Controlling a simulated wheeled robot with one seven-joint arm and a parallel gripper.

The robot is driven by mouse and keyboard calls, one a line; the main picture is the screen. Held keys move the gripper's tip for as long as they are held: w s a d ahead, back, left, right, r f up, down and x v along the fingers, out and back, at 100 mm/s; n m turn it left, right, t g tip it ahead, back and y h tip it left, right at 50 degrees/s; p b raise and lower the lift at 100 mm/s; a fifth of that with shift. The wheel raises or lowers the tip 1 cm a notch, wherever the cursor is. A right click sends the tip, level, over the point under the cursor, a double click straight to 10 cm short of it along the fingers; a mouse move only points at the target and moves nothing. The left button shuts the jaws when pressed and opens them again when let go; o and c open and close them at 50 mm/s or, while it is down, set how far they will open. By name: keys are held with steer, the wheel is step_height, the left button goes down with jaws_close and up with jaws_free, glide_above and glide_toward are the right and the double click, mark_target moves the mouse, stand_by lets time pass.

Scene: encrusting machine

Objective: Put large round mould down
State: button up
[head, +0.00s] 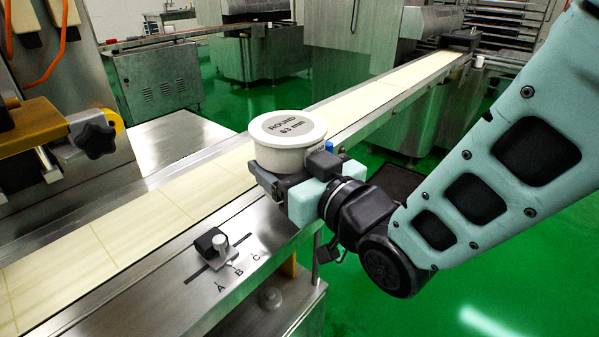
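The mould hides most of the fingers. I cannot tell whether the mould's base touches the conveyor or is held above it.
A pale conveyor belt (140,222) runs diagonally from lower left to upper right. A slider with a black knob (211,241) and marks A, B, C sits on the near steel rail. A yellow and black clamp (92,136) stands at left. Green floor (400,290) lies at right.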

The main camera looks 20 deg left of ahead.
steer(key=shift+f, duration=1.4)
steer(key=shift+f+b, duration=0.1)
steer(key=shift+b, duration=0.25)
steer(key=shift+f, duration=0.15)
steer(key=o, duration=1.2)
steer(key=shift+r, duration=0.2)
